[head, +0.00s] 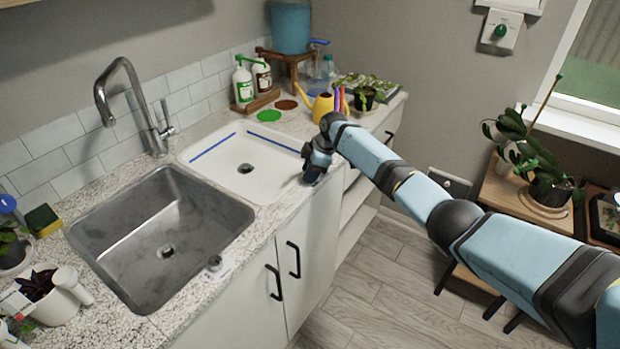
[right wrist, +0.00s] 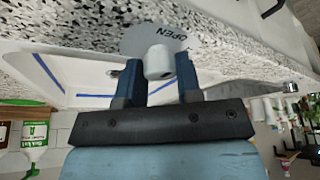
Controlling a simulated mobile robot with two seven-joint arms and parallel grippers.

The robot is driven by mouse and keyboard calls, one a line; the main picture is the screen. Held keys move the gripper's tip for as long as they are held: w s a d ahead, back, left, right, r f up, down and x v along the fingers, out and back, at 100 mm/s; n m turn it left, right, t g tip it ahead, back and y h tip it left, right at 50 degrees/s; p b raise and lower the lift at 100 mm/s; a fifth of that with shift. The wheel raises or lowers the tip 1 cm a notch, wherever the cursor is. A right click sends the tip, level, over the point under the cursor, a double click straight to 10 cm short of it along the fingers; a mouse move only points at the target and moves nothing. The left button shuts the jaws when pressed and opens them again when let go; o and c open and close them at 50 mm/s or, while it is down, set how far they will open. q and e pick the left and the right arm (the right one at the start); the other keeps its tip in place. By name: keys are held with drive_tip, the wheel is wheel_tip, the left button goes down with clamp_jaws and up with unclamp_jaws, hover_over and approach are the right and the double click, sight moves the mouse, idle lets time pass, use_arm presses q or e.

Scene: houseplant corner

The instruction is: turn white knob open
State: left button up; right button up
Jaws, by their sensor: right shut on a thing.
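The white knob (right wrist: 158,61) shows in the right wrist view on a round pale plate (right wrist: 135,38) marked "OPEN", at the counter's edge beside the white basin. My right gripper (right wrist: 160,77) has one finger on each side of the knob and is shut on it. In the head view my right gripper (head: 313,173) is at the front right corner of the white basin (head: 255,146), and it hides the knob. How far the knob is turned I cannot tell. My left gripper is not in view.
A second, metal-looking knob (head: 215,263) sits on the counter's front edge by the steel sink (head: 165,225). A yellow watering can (head: 322,106) and a small potted plant (head: 366,97) stand behind my right gripper. Black cabinet handles (head: 293,259) stick out below.

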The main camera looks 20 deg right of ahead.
drive_tip(key=shift+f+n+g+b, duration=0.1)
drive_tip(key=shift+n+g+b, duration=0.2)
drive_tip(key=shift+n+b, duration=0.3)
drive_tip(key=shift+n, duration=0.3)
drive_tip(key=o, duration=0.9)
drive_tip(key=shift+o, duration=0.2)
drive_tip(key=v, duration=1.4)
drive_tip(key=shift+w, duration=0.1)
